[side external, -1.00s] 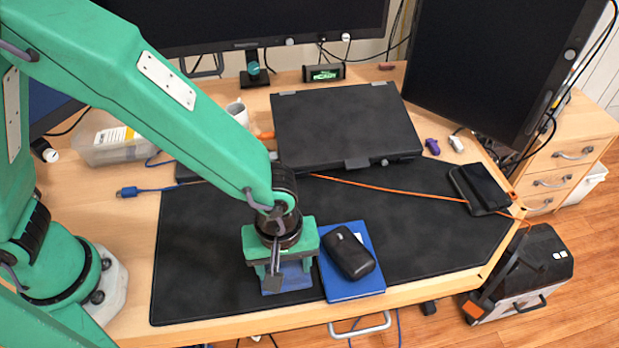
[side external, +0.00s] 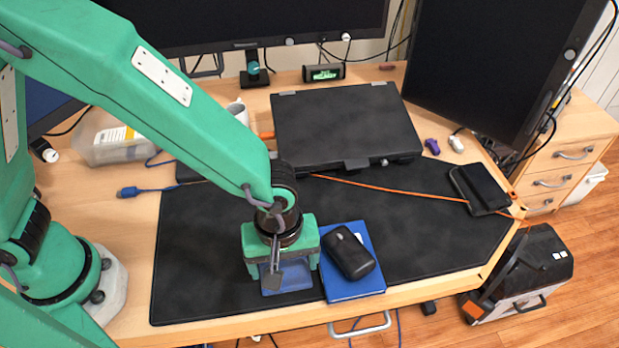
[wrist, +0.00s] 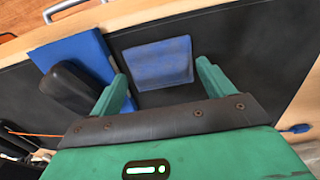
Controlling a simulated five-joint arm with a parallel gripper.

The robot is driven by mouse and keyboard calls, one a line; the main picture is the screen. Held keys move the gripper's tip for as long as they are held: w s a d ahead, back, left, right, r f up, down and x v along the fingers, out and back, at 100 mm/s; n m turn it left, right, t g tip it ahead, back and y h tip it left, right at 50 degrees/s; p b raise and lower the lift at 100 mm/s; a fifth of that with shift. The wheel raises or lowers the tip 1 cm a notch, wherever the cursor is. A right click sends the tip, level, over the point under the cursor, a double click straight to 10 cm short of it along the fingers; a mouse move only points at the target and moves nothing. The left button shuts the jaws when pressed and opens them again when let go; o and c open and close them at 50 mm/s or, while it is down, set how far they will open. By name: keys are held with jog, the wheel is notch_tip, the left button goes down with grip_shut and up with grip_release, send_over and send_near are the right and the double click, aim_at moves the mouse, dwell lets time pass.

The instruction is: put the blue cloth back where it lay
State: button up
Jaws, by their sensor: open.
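The blue cloth (wrist: 160,64) is a small, flat, roughly square piece lying on the black desk mat. In the side view the cloth (side external: 287,279) shows just below and in front of my gripper, left of the blue notebook, partly covered by the gripper. My gripper (side external: 290,268) is green and points down over the cloth. In the wrist view my gripper (wrist: 160,87) has its fingers spread wide, one to each side of the cloth's near edge. Nothing is held between them.
A blue notebook (side external: 345,288) with a black mouse (side external: 350,254) on it lies just right of the gripper. A closed black laptop (side external: 345,125) sits at the back. An orange cable (side external: 400,191) crosses the mat (side external: 200,270). The mat's left part is clear.

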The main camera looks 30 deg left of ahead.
aim_at(284, 267)
notch_tip(284, 267, up, 11)
jog(key=shift+r, duration=0.2)
dwell(0.4)
jog(key=shift+w+a, duration=0.1)
dwell(0.4)
jog(key=s+a+r+m+t, duration=0.1)
jog(key=a+r+m, duration=0.3)
jog(key=a, duration=1)
jog(key=s+a+r+m+t, duration=0.1)
jog(key=a+r+m+t, duration=0.3)
jog(key=a, duration=1)
notch_tip(284, 267, up, 2)
jog(key=shift+s+a+r+m+t, duration=0.15)
jog(key=shift+s+m+t, duration=0.15)
jog(key=shift+m, duration=0.2)
